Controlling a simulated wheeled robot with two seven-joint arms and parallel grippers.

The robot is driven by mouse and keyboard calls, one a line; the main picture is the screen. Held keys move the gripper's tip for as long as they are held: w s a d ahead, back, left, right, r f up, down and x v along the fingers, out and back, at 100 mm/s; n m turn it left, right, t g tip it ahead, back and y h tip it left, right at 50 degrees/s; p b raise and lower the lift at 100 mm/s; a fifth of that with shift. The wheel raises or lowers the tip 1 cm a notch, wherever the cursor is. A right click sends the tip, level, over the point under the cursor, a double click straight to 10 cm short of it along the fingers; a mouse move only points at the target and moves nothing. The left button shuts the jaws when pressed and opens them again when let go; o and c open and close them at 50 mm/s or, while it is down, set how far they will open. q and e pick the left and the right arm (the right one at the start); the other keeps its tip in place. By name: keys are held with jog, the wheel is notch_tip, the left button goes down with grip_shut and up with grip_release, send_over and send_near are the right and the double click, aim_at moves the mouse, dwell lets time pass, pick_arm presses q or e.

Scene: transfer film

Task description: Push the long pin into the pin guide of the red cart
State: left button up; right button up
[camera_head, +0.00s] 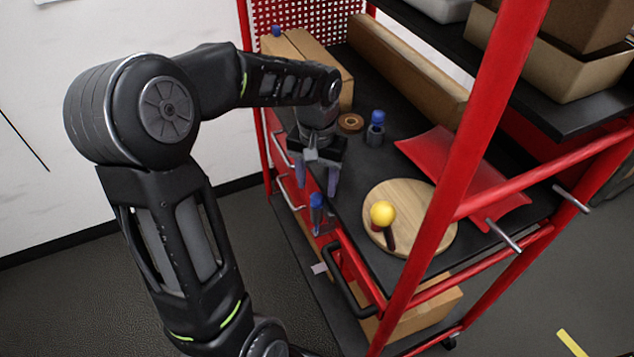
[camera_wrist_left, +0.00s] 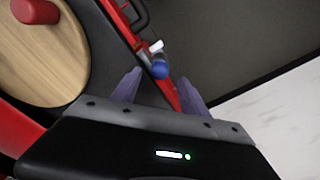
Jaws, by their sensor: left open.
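The red cart (camera_head: 458,165) stands at the right in the head view. A blue-headed pin (camera_head: 316,200) stands upright at its near left edge, its lower part in a small fitting at the red rail (camera_head: 350,268). I cannot tell how deep it sits or which fitting is the pin guide. My left gripper (camera_head: 317,184) points down with its purple fingers apart, just above the blue head. In the left wrist view the blue head (camera_wrist_left: 160,69) shows between and just beyond the open fingertips (camera_wrist_left: 158,80). The gripper looks empty. My right gripper is not visible.
A second blue-topped piece (camera_head: 376,118) stands on the black shelf beside a brown ring (camera_head: 350,122). A round wooden board (camera_head: 435,235) carries a yellow ball-ended item (camera_head: 382,212). A red sloped tray (camera_head: 470,175), cardboard boxes (camera_head: 415,75) and a black handle (camera_head: 345,290) are nearby.

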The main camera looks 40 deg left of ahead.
pick_arm(q)
notch_tip(320, 180, up, 7)
dwell(0.3)
dwell(1.0)
